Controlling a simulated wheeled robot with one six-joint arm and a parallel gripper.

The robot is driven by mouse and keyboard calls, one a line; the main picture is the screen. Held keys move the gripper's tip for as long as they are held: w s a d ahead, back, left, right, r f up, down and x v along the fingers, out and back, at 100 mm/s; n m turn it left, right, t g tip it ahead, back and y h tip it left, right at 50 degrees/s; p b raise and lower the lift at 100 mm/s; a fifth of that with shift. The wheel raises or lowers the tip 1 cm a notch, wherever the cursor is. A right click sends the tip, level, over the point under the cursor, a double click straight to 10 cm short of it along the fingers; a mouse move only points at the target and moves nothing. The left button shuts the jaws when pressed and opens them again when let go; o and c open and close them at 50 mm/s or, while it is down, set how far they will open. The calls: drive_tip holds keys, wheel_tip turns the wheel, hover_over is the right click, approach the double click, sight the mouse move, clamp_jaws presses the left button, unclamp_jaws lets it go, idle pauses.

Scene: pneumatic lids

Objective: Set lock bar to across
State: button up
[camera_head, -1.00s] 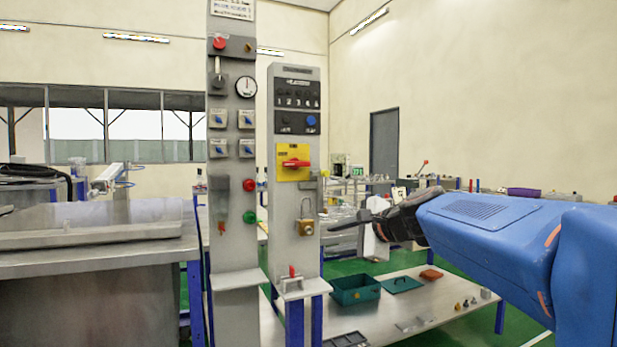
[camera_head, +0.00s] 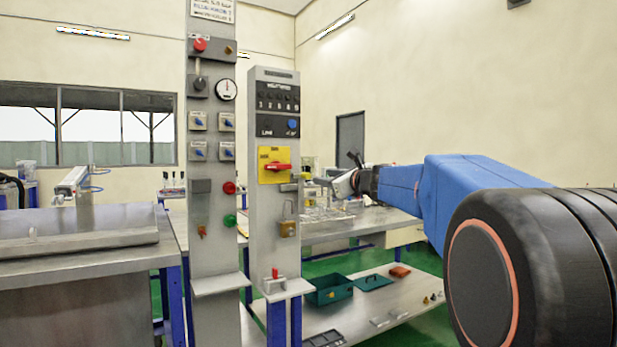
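A grey panel (camera_head: 261,205) carries a yellow plate with a red rotary handle (camera_head: 278,167); the handle lies roughly level. A small grey bar-like piece (camera_head: 289,187) sits at the plate's lower right, at the panel's edge; it may be the lock bar, but I cannot tell for sure. A brass padlock (camera_head: 287,229) with a grey shackle hangs below it. My gripper (camera_head: 322,181) is just right of the panel, at about the height of the bar, pointing left. It looks apart from the bar, though depth is unclear. Its fingers are too small to read as open or shut.
A taller grey column (camera_head: 211,250) with buttons, a gauge and blue knobs stands left of the panel. A small shelf (camera_head: 285,290) with a red-handled piece juts from the panel's foot. A green bin (camera_head: 328,290) lies on the lower bench at right. A metal bench (camera_head: 80,265) stands at left.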

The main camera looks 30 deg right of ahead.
sight(308, 175)
drive_tip(key=w, duration=1)
drive_tip(key=shift+w+a, duration=0.2)
drive_tip(key=shift+w, duration=0.2)
clamp_jaws()
